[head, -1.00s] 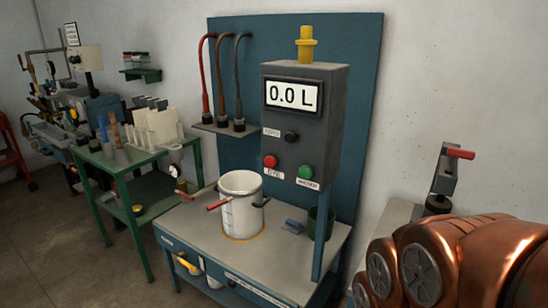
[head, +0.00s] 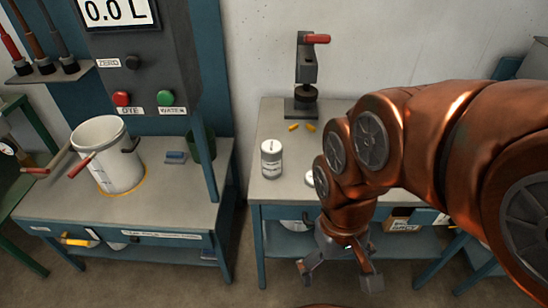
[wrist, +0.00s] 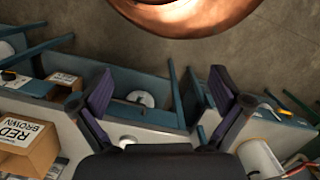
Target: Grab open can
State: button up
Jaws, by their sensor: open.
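A small white can (head: 271,158) with a grey label stands upright on the left part of the right-hand table (head: 272,200) in the head view. Its top is too small to tell whether it is open. My gripper (head: 338,274) is open and empty, pointing down in front of that table's front edge. It is below and to the right of the can, well apart from it. The wrist view shows both fingers (wrist: 161,88) spread with nothing between them. A small white thing (head: 309,183) on the table is partly hidden behind my arm.
A red-handled press (head: 306,75) stands at the table's back, with small yellow pieces (head: 293,127) before it. On the left bench are a white bucket (head: 112,155) and a blue block (head: 175,157). Cardboard boxes (wrist: 30,145) show in the wrist view.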

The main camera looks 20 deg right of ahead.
aim_at(272, 168)
jog(key=u, duration=0.45)
jog(key=k, duration=0.8)
jog(key=u, duration=0.3)
jog(key=i, duration=0.45)
